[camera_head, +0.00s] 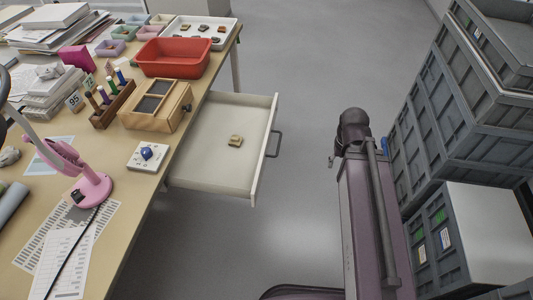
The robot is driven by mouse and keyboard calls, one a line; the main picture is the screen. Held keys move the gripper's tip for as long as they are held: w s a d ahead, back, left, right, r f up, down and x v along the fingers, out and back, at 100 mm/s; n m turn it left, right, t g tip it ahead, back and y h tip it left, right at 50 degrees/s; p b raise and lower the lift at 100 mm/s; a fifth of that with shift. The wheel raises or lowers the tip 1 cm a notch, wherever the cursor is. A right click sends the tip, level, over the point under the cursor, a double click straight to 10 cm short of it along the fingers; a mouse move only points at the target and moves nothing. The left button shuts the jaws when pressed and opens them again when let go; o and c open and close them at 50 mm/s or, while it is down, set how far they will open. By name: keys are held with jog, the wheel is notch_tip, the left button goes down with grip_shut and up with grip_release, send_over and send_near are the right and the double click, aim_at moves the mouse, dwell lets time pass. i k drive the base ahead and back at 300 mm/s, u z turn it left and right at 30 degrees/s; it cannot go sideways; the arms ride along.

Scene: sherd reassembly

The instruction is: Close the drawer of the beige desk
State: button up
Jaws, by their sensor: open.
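The beige desk (125,225) runs along the left side of the head view. Its pale drawer (215,170) is pulled well out to the right over the floor. A dark bar handle (273,143) is on the drawer's front panel. One small yellowish-brown piece (235,141) lies inside on the drawer floor. My arm's purple and dark links rise at the lower right, apart from the drawer. My gripper cannot be made out in this view.
Grey stacked crates (455,110) stand at the right, close to my arm. On the desk are a red tray (174,57), a wooden box (155,104), a pink lamp (92,187) and a white pad with a blue piece (148,156). Floor between drawer and arm is clear.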

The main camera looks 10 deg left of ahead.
aim_at(205, 161)
jog(key=z, duration=0.15)
jog(key=i, duration=0.45)
jog(key=u, duration=0.9)
